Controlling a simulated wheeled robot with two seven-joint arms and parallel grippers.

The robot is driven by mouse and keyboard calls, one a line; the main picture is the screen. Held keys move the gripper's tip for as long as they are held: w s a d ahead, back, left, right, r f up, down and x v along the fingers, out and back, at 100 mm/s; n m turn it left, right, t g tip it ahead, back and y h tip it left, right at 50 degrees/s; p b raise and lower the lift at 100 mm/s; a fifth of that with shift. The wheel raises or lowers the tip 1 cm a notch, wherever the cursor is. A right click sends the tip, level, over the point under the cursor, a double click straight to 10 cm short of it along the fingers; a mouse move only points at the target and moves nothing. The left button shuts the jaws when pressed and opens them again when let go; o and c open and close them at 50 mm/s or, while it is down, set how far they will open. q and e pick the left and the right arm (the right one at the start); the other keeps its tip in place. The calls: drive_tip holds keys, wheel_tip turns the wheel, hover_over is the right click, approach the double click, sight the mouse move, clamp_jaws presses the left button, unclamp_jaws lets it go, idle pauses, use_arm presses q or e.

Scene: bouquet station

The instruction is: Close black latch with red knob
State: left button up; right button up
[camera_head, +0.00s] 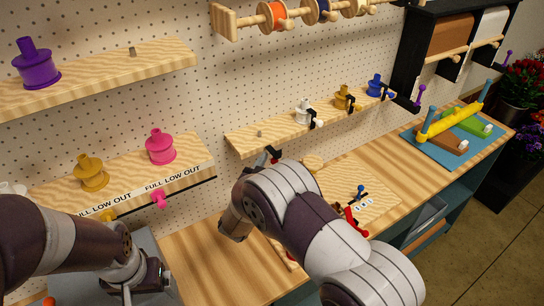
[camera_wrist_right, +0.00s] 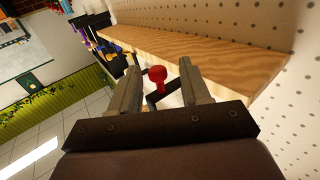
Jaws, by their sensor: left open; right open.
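The black latch (camera_wrist_right: 165,94) with its red knob (camera_wrist_right: 157,74) shows in the right wrist view, in front of the wooden shelf. My right gripper (camera_wrist_right: 159,66) is open, with one finger on each side of the knob in that view; I cannot tell whether either finger touches it. In the head view the red knob (camera_head: 275,158) shows small at the left end of the middle shelf (camera_head: 245,142), and my right arm hides most of that gripper. My left gripper (camera_head: 148,284) is at the lower left, open, partly cut by the frame edge.
White, gold and blue spools (camera_head: 341,101) with black latches stand along the middle shelf. Pink and gold spools (camera_head: 160,147) stand on the left shelf. The wooden workbench (camera_head: 205,265) lies below, with a blue mat (camera_head: 460,158) at its far right. The pegboard wall is close behind the shelf.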

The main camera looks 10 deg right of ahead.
drive_tip(key=shift+s+d+r, duration=0.1)
drive_tip(key=shift+s+r, duration=0.1)
drive_tip(key=shift+w+f, duration=0.1)
drive_tip(key=shift+w, duration=0.05)
clamp_jaws()
use_arm(q)
drive_tip(key=shift+s+r, duration=0.2)
drive_tip(key=shift+s, duration=0.05)
drive_tip(key=shift+r, duration=0.1)
